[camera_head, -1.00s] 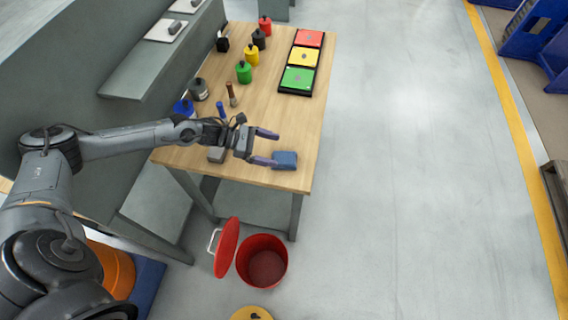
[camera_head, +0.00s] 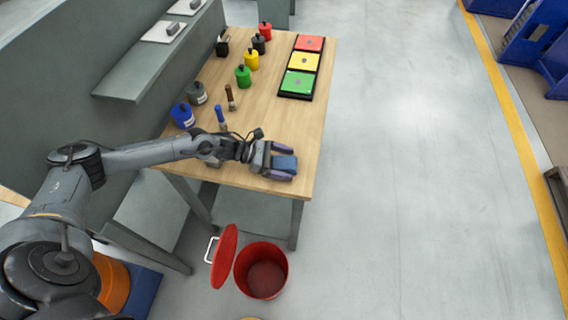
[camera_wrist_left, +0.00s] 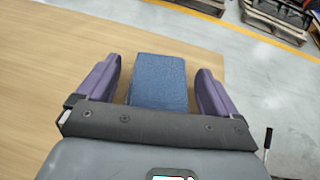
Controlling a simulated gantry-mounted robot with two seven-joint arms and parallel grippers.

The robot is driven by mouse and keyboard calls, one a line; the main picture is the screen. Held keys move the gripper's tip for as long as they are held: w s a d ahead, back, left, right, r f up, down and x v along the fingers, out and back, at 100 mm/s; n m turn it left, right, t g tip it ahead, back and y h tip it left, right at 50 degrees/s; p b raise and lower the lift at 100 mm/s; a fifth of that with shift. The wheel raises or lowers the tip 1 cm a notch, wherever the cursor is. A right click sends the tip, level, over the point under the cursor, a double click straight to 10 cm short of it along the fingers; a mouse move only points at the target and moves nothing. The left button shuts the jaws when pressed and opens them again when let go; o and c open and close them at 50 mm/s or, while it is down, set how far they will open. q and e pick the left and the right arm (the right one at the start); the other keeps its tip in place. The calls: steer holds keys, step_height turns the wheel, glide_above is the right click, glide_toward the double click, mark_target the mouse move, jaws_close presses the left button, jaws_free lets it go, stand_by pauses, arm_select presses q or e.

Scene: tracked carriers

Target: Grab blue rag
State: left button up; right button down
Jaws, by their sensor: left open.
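The blue rag (camera_head: 285,163) is a folded block lying on the wooden table near its front right corner. My left gripper (camera_head: 284,162) is open around it, with one finger on each side. In the left wrist view the rag (camera_wrist_left: 159,80) sits between the two purple fingers of the gripper (camera_wrist_left: 158,85), with a gap on both sides. The left gripper is low at the table top; whether it touches the table cannot be told. My right gripper is not in view.
On the wooden table (camera_head: 270,115) stand several coloured bottles, two brushes and a tray (camera_head: 297,95) with red, yellow and green panels. A red bin (camera_head: 261,270) with its lid (camera_head: 225,257) leaning beside it is on the floor below. The table's right edge is close.

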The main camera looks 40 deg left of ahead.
arm_select(q)
steer(key=c, duration=1)
steer(key=shift+r, duration=0.1)
steer(key=shift+c, duration=0.2)
